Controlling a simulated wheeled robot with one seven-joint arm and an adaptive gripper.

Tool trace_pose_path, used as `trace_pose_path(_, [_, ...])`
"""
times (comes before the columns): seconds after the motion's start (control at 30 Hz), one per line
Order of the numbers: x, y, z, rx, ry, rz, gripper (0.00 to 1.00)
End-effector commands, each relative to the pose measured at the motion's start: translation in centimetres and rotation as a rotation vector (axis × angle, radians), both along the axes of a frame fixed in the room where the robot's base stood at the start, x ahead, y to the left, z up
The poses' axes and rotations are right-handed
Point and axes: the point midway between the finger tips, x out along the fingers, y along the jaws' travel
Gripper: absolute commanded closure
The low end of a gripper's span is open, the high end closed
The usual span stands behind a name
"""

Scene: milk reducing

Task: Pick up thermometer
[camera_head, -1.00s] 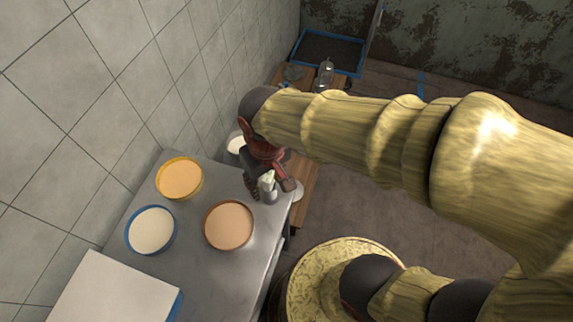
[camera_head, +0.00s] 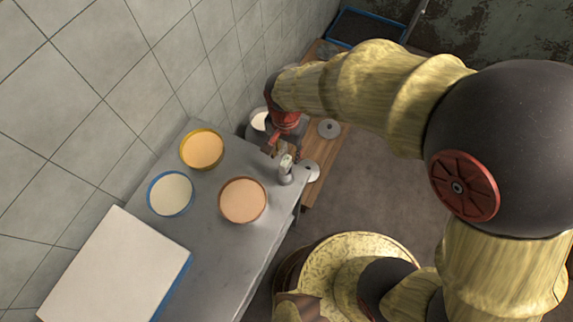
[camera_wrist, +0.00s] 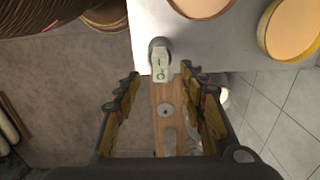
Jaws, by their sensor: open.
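The thermometer, a small white-and-grey device with a green display (camera_wrist: 160,70), is at the end of the grey table in the wrist view. It also shows as a small upright shape at the table's end in the head view (camera_head: 286,169). My gripper (camera_wrist: 160,74) is open, its two fingers apart on either side of the thermometer's line in the wrist view. I cannot tell how far the fingertips are from it. In the head view my gripper (camera_head: 279,149) is just behind and left of the thermometer, with nothing visibly held.
On the grey table (camera_head: 222,237) stand an orange-filled yellow bowl (camera_head: 202,149), a white-filled blue bowl (camera_head: 170,194), a peach-filled bowl (camera_head: 242,201) and a white box (camera_head: 118,266). A wooden bench (camera_head: 319,151) stands beyond. Tiled wall (camera_head: 80,90) borders the left.

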Motion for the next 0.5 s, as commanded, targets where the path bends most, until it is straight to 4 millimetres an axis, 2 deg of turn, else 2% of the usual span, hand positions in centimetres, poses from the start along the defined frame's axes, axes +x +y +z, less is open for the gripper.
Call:
trace_pose_path(0.3, [-0.4,0.1,-4.2,-0.001,0.003,0.002,0.59])
trace_pose_path(0.5, [-0.3,0.1,-5.6,0.0,0.0,0.002,0.59])
